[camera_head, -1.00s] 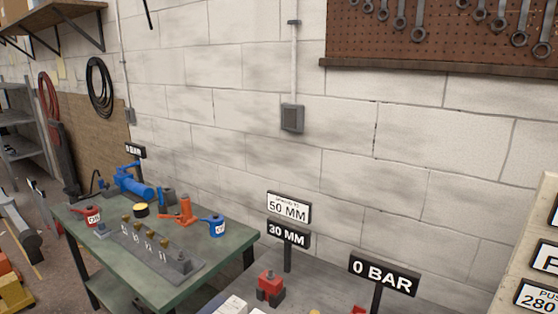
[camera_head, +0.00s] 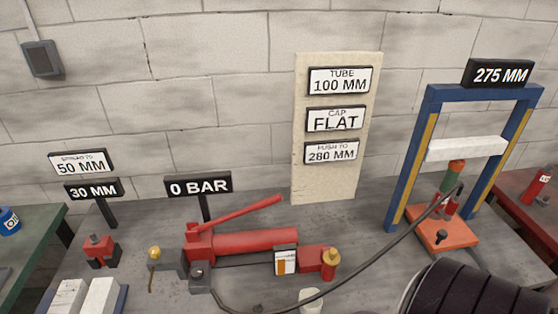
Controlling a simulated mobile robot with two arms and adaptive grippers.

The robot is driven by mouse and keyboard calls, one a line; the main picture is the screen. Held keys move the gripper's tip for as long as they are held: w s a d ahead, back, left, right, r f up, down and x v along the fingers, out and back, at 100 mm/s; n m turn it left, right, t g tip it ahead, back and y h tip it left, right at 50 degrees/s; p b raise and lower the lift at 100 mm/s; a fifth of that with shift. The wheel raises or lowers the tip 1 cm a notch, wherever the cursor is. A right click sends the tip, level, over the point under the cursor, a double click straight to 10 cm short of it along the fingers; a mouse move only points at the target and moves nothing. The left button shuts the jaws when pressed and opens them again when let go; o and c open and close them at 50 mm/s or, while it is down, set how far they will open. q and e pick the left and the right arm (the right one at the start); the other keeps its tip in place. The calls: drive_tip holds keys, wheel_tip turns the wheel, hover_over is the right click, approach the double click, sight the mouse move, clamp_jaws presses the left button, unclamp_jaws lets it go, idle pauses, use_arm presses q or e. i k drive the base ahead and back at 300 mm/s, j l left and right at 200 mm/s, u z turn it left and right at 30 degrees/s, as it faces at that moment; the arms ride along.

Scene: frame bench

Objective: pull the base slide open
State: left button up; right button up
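An orange-red base plate (camera_head: 440,232) lies at the foot of a blue press frame (camera_head: 411,160) on the right of the bench. A black knob (camera_head: 442,236) stands at the plate's front; I take this plate for the base slide. A green-and-red cylinder (camera_head: 454,175) stands at the plate's back, under a white block (camera_head: 466,147) set across the frame. A black hose partly crosses the plate. Neither of my grippers is in view. A dark, ribbed, rounded shape covers the lower right corner and may be part of my arm.
A red hand pump (camera_head: 255,243) lies mid-bench with its hose (camera_head: 385,250) running to the cylinder. A small sign (camera_head: 198,186) reads 0 BAR; the frame's sign (camera_head: 498,73) reads 275 MM. A board with labels (camera_head: 300,180) stands behind. A red table (camera_head: 510,203) adjoins at right.

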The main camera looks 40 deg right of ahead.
sight(438, 235)
drive_tip(key=z, duration=2.05)
